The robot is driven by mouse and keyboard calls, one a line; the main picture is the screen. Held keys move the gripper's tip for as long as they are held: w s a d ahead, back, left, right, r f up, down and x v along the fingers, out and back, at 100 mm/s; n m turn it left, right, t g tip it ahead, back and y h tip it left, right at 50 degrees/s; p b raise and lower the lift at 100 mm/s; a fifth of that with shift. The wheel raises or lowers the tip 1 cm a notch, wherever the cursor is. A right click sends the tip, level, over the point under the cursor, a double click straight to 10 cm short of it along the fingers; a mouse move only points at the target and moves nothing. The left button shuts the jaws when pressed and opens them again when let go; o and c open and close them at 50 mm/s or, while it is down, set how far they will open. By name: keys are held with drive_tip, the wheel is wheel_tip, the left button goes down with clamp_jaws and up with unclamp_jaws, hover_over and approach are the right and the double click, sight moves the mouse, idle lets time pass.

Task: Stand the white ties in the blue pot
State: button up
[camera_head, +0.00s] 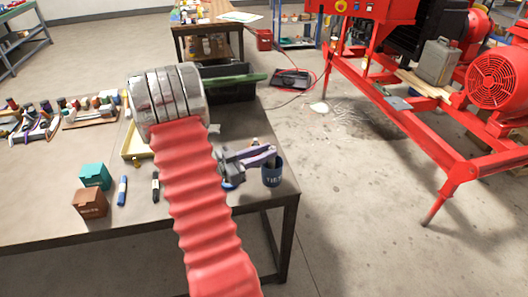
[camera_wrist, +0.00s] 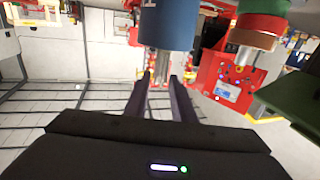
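The blue pot (camera_head: 272,174) stands upright near the right edge of the dark table, its label facing me. My gripper (camera_head: 268,151) is at the pot's rim, reaching in from the left. The wrist view appears upside down; there the pot (camera_wrist: 168,24) fills the top middle. My gripper's dark fingers (camera_wrist: 161,78) stand a narrow gap apart just off its rim. A pale narrow bundle, seemingly the white ties (camera_wrist: 160,64), shows between the fingertips and meets the rim. How deep it sits in the pot is hidden. I cannot make out the ties in the head view.
A stack of coloured rolls (camera_wrist: 262,24) is near the pot in the wrist view. A teal box (camera_head: 95,175), a brown box (camera_head: 90,203) and a blue marker (camera_head: 122,190) are on the table's left. The red pump frame (camera_head: 430,130) stands right, across open floor.

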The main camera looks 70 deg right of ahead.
drive_tip(key=o, duration=0.4)
drive_tip(key=shift+c, duration=0.2)
drive_tip(key=v, duration=1.4)
drive_tip(key=shift+d, duration=0.1)
idle(1.0)
